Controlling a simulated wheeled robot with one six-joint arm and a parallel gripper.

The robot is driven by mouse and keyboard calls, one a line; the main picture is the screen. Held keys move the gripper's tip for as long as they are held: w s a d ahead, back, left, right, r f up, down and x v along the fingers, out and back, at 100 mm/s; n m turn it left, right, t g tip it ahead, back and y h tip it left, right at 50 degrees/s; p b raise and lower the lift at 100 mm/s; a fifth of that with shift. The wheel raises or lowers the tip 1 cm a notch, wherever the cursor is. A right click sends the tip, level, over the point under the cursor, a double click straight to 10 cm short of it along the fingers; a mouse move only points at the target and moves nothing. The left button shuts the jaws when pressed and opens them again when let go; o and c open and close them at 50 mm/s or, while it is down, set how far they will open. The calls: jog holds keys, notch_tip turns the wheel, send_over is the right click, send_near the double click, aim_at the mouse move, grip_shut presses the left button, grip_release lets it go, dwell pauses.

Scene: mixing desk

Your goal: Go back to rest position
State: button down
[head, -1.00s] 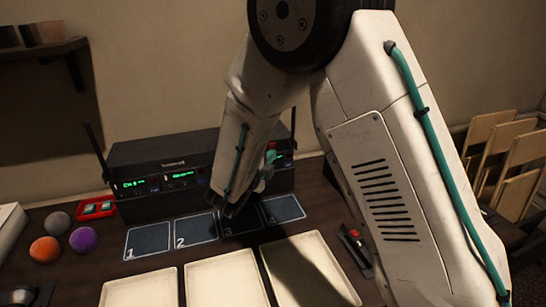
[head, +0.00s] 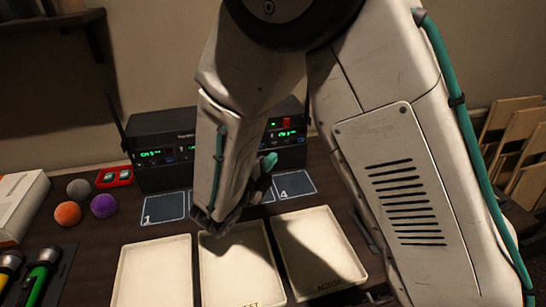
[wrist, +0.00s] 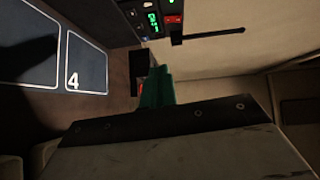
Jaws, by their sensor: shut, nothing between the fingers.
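My arm covers much of the numbered squares and the middle of the black radio unit (head: 160,150). The wrist view shows the square marked 4 (wrist: 88,65) at the left and part of the radio unit with its antenna at the top.
Cream trays stand left (head: 155,275) and right (head: 318,250) of the middle one. Three balls, grey, orange (head: 67,213) and purple, lie at the left near a white box (head: 18,205).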

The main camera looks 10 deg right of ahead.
dwell(0.4)
jog(key=s+d+r+m+g, duration=0.1)
jog(key=s+d+m+g, duration=0.35)
jog(key=m, duration=0.45)
jog(key=s+d+r+m+g+y, duration=0.1)
jog(key=s+d+m+g, duration=0.25)
jog(key=s+m, duration=0.4)
jog(key=s+d+r+m+g, duration=0.1)
jog(key=s+d+m+g, duration=0.3)
jog(key=m, duration=0.6)
jog(key=s+d+r+m+y, duration=0.2)
jog(key=s+r+m+y, duration=0.8)
jog(key=m, duration=0.9)
jog(key=shift+s+r+t+y, duration=0.15)
jog(key=shift+s+t+y, duration=0.3)
jog(key=shift+s, duration=0.7)
jog(key=shift+m, duration=0.25)
